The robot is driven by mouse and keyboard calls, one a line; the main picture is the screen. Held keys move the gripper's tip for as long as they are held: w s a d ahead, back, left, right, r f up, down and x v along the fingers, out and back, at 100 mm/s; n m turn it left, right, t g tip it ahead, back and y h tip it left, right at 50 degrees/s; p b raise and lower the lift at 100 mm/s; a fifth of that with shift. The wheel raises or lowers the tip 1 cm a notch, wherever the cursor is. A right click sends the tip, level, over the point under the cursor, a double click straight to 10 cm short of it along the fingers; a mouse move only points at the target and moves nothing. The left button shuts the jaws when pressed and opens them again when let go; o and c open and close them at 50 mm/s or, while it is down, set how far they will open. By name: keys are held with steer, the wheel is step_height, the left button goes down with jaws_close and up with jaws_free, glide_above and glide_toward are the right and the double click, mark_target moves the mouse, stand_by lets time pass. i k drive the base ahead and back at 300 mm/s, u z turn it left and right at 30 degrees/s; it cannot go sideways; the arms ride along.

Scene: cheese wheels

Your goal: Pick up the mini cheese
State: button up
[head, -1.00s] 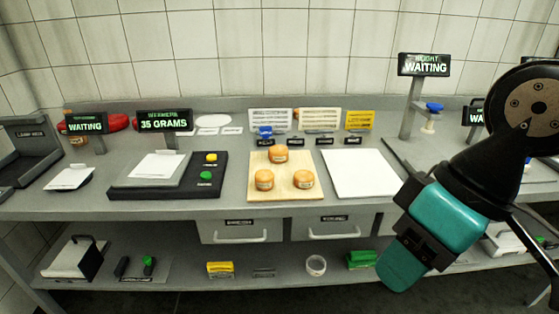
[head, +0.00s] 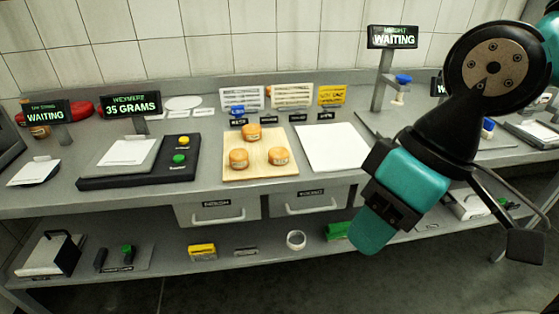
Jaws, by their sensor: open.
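Three small round orange cheeses with pale labels sit on a light wooden board (head: 230,175) on the grey counter. One cheese (head: 252,132) is at the back, one (head: 239,158) at front left and one (head: 279,156) at front right. My gripper (head: 392,205), teal and black, hangs in front of the counter to the right of the board. It is open, touches none of the cheeses, and its fingertips are hard to make out.
A white board (head: 332,148) lies right of the wooden board. A black scale (head: 130,163) reading 35 grams, with yellow and green buttons, stands left. Signs (head: 292,96) line the back. Below are drawers (head: 217,208) and a shelf with small items.

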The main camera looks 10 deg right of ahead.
mark_target(250, 132)
steer(key=k, duration=0.35)
steer(key=u, duration=1.35)
steer(key=i, duration=1.65)
steer(key=z, duration=0.65)
steer(key=i, duration=0.3)
steer(key=z, duration=0.25)
